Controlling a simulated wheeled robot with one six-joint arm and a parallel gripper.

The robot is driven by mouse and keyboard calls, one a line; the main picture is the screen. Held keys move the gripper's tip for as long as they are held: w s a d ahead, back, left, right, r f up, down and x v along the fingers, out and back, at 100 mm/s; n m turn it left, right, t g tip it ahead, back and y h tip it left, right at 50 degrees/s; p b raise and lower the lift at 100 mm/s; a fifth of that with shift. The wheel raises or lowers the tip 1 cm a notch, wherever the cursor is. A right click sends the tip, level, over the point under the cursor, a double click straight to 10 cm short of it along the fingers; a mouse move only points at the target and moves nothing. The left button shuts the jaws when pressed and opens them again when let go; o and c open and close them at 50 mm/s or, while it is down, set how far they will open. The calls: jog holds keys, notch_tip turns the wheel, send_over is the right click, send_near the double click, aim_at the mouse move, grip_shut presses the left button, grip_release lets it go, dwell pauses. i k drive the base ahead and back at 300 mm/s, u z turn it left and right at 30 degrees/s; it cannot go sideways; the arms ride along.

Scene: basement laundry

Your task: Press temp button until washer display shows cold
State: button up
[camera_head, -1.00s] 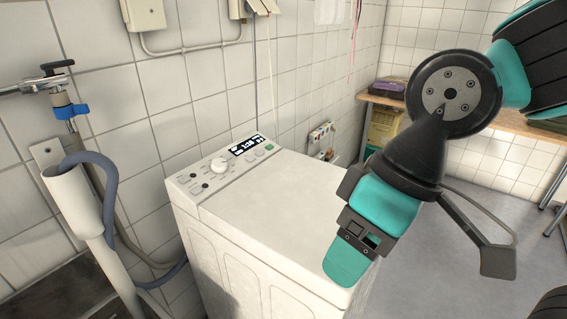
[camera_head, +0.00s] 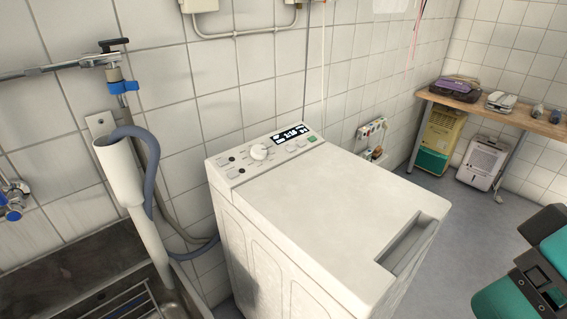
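The white top-loading washer (camera_head: 320,195) stands in the middle of the view against the tiled wall. Its control panel (camera_head: 240,165) runs along the back edge of the top, with a round white dial (camera_head: 259,151) and several small buttons. The dark display (camera_head: 290,134) shows white characters that look like a time, too small to read fully. The temp button cannot be told from the others. Part of my gripper (camera_head: 528,290) shows at the lower right edge, away from the washer to its right. Its fingertips are out of the frame.
A metal sink (camera_head: 75,280) is at the lower left, with a grey hose and white standpipe (camera_head: 120,170) beside the washer. A wooden table (camera_head: 490,112) stands at the back right, with a dehumidifier (camera_head: 483,161) under it.

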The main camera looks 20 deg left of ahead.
aim_at(292, 148)
jog(key=z, duration=0.1)
jog(key=k, duration=0.55)
jog(key=u, duration=0.95)
jog(key=i, duration=1)
jog(key=z, duration=0.1)
